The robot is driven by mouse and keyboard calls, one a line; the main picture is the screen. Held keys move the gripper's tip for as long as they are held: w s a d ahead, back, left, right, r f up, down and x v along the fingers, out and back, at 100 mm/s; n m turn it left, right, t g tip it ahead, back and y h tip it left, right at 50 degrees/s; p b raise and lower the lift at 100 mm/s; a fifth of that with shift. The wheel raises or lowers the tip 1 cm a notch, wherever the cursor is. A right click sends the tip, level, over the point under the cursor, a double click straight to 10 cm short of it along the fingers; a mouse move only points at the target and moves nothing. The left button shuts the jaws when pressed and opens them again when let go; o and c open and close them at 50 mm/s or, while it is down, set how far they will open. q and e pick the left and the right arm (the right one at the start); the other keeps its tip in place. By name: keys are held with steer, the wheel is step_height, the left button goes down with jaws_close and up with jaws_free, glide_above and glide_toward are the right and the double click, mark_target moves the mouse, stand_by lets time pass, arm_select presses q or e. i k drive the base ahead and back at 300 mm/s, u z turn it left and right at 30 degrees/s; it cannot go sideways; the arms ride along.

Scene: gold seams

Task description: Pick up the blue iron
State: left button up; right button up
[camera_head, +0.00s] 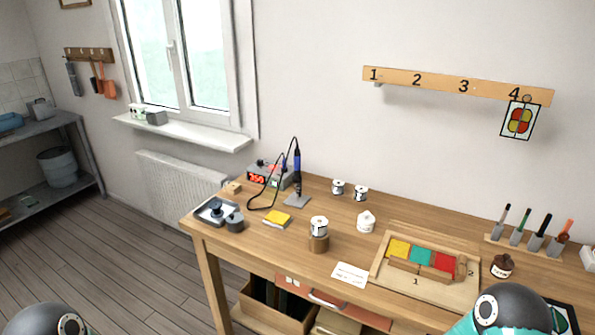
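The blue iron (297,162) is a slim soldering iron with a blue handle. It stands upright in its stand (297,201) near the back left of the workbench. A dark cable loops from it toward the grey soldering station (268,174) with a red display, just behind and left of it. Neither gripper shows in the head view. Only rounded dark and teal parts of my arms show at the bottom left and bottom right, far from the iron.
Around the iron are a yellow sponge (277,219), a dark tray (213,212) and solder spools (338,187). A spool on a wooden block (318,243) stands in front. A wooden tray (452,295) with coloured pieces lies right. A numbered rail (440,84) hangs on the wall.

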mark_target(296, 175)
steer(key=u, duration=0.8)
steer(key=i, duration=0.15)
steer(key=z, duration=2.7)
steer(key=k, duration=0.25)
steer(key=u, duration=0.8)
steer(key=k, duration=0.9)
steer(key=u, duration=1.45)
steer(key=i, duration=1.35)
steer(key=z, duration=0.55)
